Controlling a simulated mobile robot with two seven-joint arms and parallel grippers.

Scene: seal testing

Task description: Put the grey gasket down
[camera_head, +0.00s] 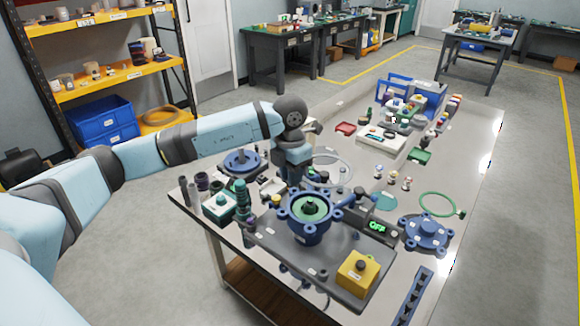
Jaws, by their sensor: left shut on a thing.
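The grey gasket (346,163) is a thin, pale ring above the middle of the steel bench, just behind the blue round housing (309,232). My left gripper (304,178) points down at the ring's left side and is shut on it. The fingertips are small and partly hidden by my wrist, and I cannot tell whether the ring touches the bench. My right gripper is not in view.
A green ring (424,207) and a blue flanged cover (428,234) lie to the right. A yellow button box (357,273) stands in front. Dark cylinders and a blue flange (241,164) are at left. Small parts and trays crowd the far bench; its right edge strip is clear.

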